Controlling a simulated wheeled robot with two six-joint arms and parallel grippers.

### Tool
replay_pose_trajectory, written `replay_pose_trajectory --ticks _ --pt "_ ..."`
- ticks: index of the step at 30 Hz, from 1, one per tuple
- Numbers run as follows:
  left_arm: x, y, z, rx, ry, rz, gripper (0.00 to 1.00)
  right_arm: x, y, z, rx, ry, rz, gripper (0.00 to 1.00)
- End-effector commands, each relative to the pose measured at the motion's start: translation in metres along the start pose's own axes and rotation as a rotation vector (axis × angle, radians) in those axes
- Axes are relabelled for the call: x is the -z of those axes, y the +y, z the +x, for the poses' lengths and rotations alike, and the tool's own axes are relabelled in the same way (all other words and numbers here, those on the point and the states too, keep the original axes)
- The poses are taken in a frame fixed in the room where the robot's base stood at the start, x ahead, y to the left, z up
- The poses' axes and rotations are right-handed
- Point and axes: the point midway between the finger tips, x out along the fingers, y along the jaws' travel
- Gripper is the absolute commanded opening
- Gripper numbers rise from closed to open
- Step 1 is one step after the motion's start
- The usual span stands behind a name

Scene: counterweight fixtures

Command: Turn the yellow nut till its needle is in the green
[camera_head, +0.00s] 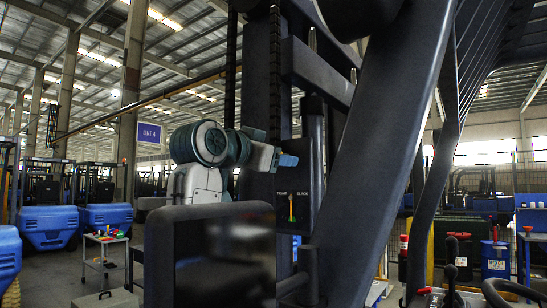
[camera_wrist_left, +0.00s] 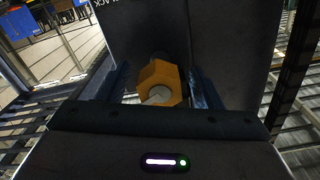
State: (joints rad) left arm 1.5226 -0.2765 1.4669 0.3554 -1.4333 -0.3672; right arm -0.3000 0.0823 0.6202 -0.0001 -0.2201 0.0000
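The yellow nut (camera_wrist_left: 160,82) shows in the left wrist view, sitting on a dark post face with its centre towards the camera. My left gripper (camera_wrist_left: 161,86) has one finger on each side of the nut, with a gap visible at each side. In the head view, my left gripper (camera_head: 287,160) is at the dark mast, and the nut is hidden there. The needle's exact place against the green is too small to tell. My right gripper is out of view.
A large dark slanted beam (camera_head: 385,150) stands close to the right of the gauge. A dark screen panel (camera_head: 210,255) is in front, below my left arm. A small table (camera_head: 105,240) with coloured items and blue forklifts stand further left.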

Motion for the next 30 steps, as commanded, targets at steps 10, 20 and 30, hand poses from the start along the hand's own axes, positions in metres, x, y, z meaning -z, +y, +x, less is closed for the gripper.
replay_pose_trajectory --ticks 10,20,30 --pt "-0.003 0.001 -0.013 0.001 0.001 0.001 0.59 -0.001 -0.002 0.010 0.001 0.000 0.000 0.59" --pt "-0.004 0.001 -0.079 0.002 0.002 0.002 0.59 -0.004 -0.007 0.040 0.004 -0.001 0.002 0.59" --pt "-0.001 0.000 -0.108 0.001 -0.001 -0.001 0.59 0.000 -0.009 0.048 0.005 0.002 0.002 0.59"
